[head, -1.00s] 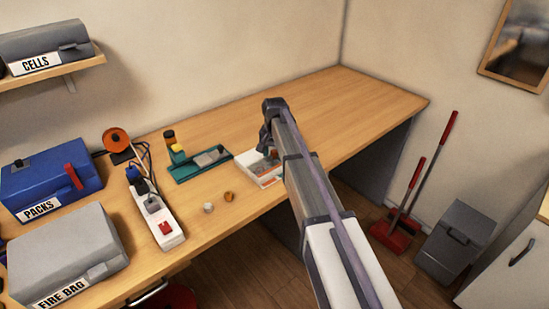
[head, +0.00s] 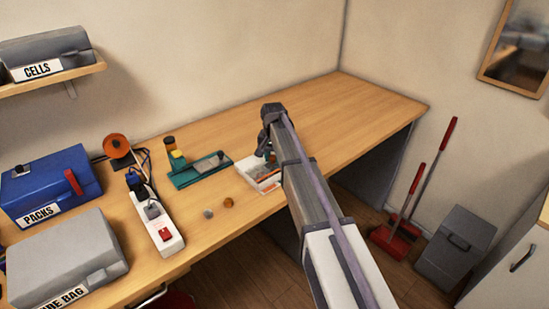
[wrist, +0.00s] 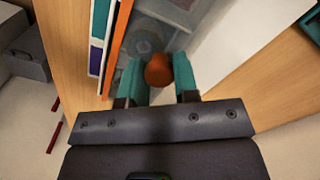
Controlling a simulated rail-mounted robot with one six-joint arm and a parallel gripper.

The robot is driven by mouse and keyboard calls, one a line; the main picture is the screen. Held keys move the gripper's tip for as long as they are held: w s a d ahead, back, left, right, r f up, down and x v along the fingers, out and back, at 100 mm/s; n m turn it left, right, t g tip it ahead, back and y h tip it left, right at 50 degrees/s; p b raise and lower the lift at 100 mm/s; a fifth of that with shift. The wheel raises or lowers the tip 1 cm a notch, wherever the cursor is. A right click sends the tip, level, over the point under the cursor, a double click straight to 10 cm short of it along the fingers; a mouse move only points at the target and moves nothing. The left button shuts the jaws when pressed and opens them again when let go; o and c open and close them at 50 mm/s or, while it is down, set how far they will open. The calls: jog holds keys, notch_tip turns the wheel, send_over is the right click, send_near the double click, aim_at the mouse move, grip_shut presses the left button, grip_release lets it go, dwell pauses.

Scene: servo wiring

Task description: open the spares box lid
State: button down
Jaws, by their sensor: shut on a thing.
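The white spares box (head: 262,187) stands on the bench beside the teal tray, partly hidden by my arm in the head view. In the wrist view, a see-through grey panel (wrist: 190,12), probably its lid, shows beyond my gripper, with an orange strip along the left. My gripper (wrist: 159,72) has its two teal fingers closed on a round orange-brown knob (wrist: 158,69). In the head view my gripper (head: 266,150) is at the box's back. How far the lid is raised is hard to tell.
A teal tray (head: 188,181) and two small round pieces lie left of the box. A white power strip (head: 160,225), the blue packs case (head: 50,185) and a grey fire bag box (head: 65,260) stand farther left. The bench's far right is clear.

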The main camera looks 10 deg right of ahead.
jog(key=w+a, duration=0.1)
jog(key=w, duration=0.1)
jog(key=w+a, duration=0.1)
jog(key=w, duration=0.1)
jog(key=w+a, duration=0.1)
jog(key=w, duration=0.1)
jog(key=shift+s, duration=0.1)
jog(key=c, duration=0.9)
grip_release()
jog(key=shift+o, duration=0.2)
notch_tip(320, 180, up, 11)
jog(key=p, duration=1.1)
jog(key=shift+f, duration=0.15)
jog(key=s+d+n, duration=0.3)
jog(key=s+n, duration=0.2)
jog(key=s, duration=3.2)
jog(key=shift+s+d+f+b, duration=0.2)
jog(key=shift+s+f+b, duration=0.1)
jog(key=shift+s+b, duration=0.1)
